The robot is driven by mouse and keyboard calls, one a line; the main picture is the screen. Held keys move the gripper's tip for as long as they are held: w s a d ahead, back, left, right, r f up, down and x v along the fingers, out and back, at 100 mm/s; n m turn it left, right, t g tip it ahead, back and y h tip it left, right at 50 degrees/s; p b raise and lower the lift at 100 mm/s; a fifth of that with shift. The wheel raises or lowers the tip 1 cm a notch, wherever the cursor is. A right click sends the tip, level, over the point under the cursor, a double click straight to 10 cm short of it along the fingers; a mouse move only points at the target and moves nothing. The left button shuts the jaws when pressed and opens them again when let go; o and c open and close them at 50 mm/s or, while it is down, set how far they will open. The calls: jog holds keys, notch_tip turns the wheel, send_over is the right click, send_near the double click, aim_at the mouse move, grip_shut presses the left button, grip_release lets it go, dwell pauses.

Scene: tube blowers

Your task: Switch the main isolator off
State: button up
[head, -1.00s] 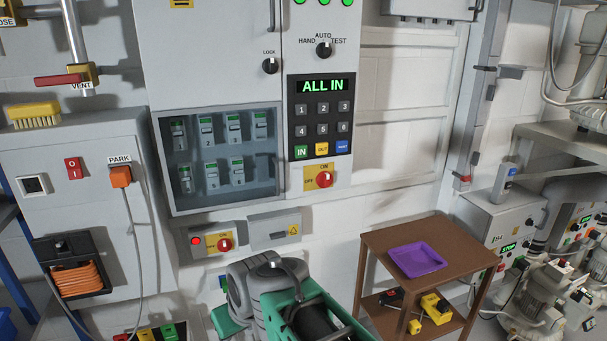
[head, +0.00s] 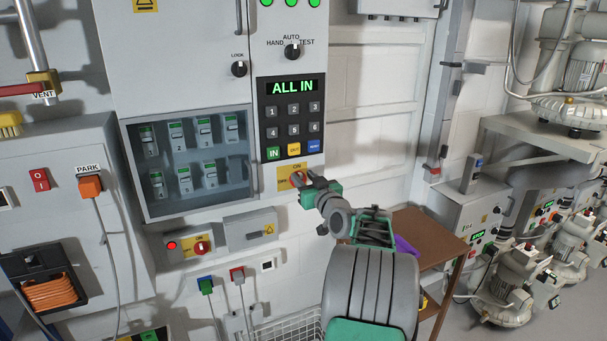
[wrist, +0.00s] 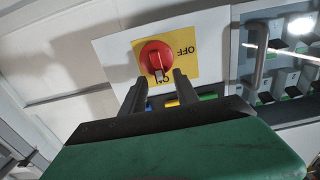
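The main isolator (head: 297,179) is a red rotary knob on a yellow ON/OFF plate below the keypad. My gripper (head: 311,182) is at the plate from the right and partly covers the knob and plate in the head view. In the wrist view, which is upside down, the red knob (wrist: 156,55) shows its pale mark toward the ON label. Whether a finger touches the knob is hard to tell.
A smaller red knob on yellow (head: 202,248) sits on a box below, beside a red lamp (head: 171,245). The keypad panel (head: 291,120) reads ALL IN. A glazed breaker window (head: 250,150) is to the left. A brown trolley (head: 440,228) stands at right behind my arm.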

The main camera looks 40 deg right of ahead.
jog(key=shift+w+d, duration=0.1)
jog(key=shift+w, duration=0.3)
jog(key=shift+c, duration=0.2)
grip_shut()
